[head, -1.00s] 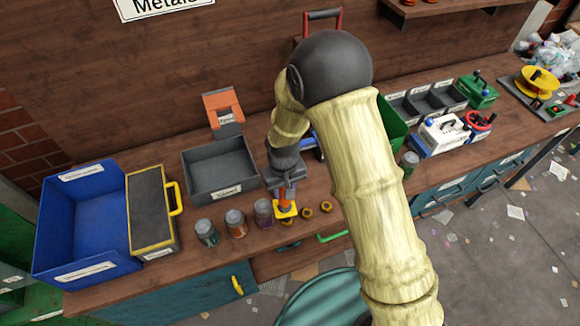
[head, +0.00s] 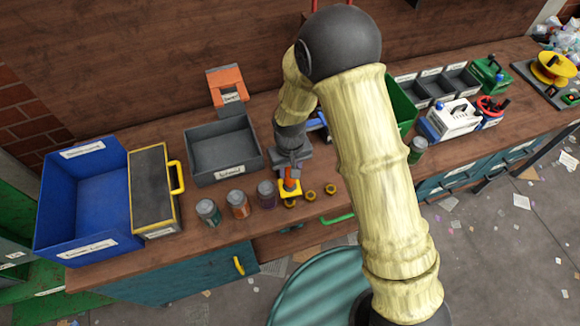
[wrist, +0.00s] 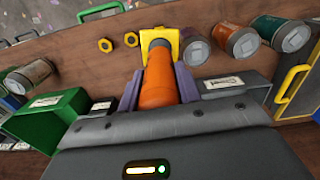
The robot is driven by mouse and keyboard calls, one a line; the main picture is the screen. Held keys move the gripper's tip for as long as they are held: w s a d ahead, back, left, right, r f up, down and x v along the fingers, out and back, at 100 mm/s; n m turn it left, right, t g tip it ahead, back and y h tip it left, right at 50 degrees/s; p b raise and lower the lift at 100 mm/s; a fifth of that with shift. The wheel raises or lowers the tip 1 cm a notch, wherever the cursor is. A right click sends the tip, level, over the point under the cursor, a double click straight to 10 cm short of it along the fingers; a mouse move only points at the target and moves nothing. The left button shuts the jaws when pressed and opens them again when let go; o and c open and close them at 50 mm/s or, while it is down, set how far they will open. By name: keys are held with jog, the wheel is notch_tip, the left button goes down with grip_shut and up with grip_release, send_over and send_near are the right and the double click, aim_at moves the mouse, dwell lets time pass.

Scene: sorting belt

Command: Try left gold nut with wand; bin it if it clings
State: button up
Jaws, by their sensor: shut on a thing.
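My gripper (wrist: 155,88) is shut on the wand, which has an orange handle (wrist: 158,80) and a square yellow head (wrist: 160,40). In the head view the yellow head (head: 290,188) is low over the bench's front part, at the left gold nut (head: 289,203). That nut shows just below the head's front edge; in the wrist view it is hidden. I cannot tell whether they touch or whether it clings. The middle gold nut (head: 309,196) and right gold nut (head: 330,189) lie on the bench to the right, apart from the wand.
Three jars, green (head: 208,212), orange (head: 238,205) and purple (head: 267,194), stand just left of the wand. Behind them is a grey tray (head: 222,172). A yellow-edged case (head: 153,190) and blue bin (head: 84,195) are further left. A green bin (head: 402,110) stands right, partly behind my arm.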

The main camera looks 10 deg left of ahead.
jog(key=shift+w+f+b, duration=0.1)
jog(key=shift+f+b, duration=1)
jog(key=shift+f, duration=0.75)
jog(key=shift+f+b, duration=0.4)
jog(key=shift+f, duration=0.2)
jog(key=shift+r, duration=0.1)
